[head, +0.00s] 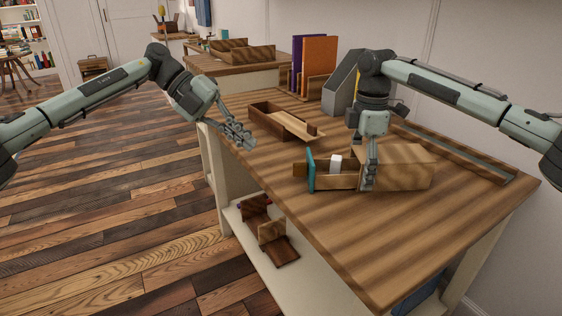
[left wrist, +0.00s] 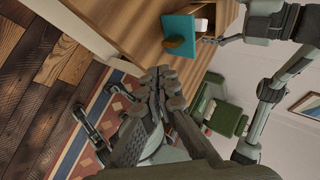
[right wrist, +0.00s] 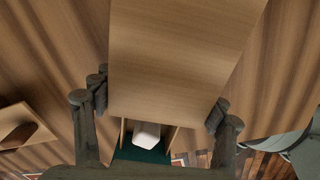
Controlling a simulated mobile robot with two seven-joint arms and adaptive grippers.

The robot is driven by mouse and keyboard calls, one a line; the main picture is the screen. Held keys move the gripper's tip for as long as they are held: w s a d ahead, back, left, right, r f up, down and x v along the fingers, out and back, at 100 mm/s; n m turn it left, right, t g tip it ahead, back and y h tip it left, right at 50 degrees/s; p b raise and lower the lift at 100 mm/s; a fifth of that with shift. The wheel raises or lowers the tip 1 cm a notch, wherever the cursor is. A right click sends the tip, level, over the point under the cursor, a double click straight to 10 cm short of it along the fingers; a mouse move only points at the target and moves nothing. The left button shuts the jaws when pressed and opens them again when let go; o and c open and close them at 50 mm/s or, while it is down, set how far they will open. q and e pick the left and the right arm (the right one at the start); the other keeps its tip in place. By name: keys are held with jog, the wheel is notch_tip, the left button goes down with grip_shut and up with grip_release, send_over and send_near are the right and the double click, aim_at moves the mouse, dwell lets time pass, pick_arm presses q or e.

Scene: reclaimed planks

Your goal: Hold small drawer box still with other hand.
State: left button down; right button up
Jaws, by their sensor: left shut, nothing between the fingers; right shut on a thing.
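The small drawer box (head: 405,165) is a wooden block on the planked worktop. Its drawer (head: 338,182) is pulled out to the left, with a teal front (head: 311,168) and a white block (head: 336,162) inside. My right gripper (head: 369,183) reaches down at the box's drawer end. In the right wrist view its fingers grip both sides of the box (right wrist: 180,60). My left gripper (head: 244,140) is shut and empty, at the worktop's left edge, apart from the drawer. It also shows in the left wrist view (left wrist: 158,78), with the teal front (left wrist: 179,34) beyond.
An open wooden tray (head: 265,112) lies behind the drawer. Orange (head: 319,60) and purple (head: 297,72) upright boards and a grey slanted holder (head: 340,85) stand at the back. A wooden rail (head: 470,158) runs along the wall side. The front worktop is clear.

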pick_arm(q)
jog(key=s+a+r+m+t, duration=0.15)
jog(key=a+m, duration=0.25)
jog(key=m, duration=1.3)
jog(key=shift+t+y, duration=0.3)
jog(key=shift+t, duration=0.05)
jog(key=x, duration=0.4)
jog(key=d+r+x, duration=0.1)
jog(key=x, duration=0.3)
jog(key=r+x, duration=0.1)
jog(key=x, duration=0.3)
jog(key=shift+w+d, duration=0.1)
jog(key=shift+d, duration=0.85)
